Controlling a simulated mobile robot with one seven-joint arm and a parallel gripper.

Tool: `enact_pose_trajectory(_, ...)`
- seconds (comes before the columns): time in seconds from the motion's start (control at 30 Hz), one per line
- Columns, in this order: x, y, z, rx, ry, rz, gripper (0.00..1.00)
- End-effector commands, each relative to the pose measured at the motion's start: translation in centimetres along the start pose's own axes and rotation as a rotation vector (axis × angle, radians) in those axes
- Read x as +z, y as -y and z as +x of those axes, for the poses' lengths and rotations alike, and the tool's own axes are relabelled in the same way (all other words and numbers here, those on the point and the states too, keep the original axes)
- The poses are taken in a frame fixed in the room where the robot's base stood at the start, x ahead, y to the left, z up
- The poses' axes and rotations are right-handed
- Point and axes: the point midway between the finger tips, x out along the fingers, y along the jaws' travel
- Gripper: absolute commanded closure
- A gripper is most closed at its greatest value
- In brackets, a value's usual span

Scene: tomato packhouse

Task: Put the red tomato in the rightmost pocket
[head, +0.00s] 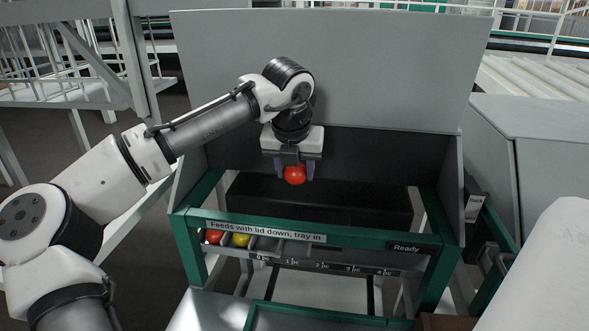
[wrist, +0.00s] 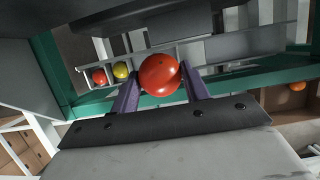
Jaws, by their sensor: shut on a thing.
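My gripper (head: 294,171) is shut on a red tomato (head: 295,175), held in the air above the machine's dark opening. In the wrist view the tomato (wrist: 159,74) sits between the two purple fingers. The pocketed tray (head: 300,250) lies below, behind the green front rail. A second red tomato (head: 214,237) is in its leftmost visible pocket and a yellow tomato (head: 241,240) is in the pocket beside it. The pockets I can see further right look empty. The front rail and its sign hide part of the tray; the rightmost pocket is not clearly visible.
A large grey lid panel (head: 330,65) stands raised behind my gripper. The green frame (head: 345,236) carries a "Feeds with lid down, tray in" sign and a "Ready" label (head: 405,247). An orange fruit (wrist: 297,86) lies at the right in the wrist view.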

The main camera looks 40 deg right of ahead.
Motion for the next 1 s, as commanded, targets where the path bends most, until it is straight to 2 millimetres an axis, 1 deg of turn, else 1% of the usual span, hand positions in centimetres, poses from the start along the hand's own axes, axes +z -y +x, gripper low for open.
enact_pose_trajectory(0.03,-0.4,0.0,1.1,0.001,0.000,-0.001,0.65)
enact_pose_trajectory(0.4,-1.7,0.0,4.5,0.002,0.000,-0.002,0.65)
enact_pose_trajectory(0.53,-2.0,0.0,5.5,-0.002,-0.003,0.000,0.65)
enact_pose_trajectory(1.0,-3.9,0.0,10.7,-0.002,-0.002,0.000,0.65)
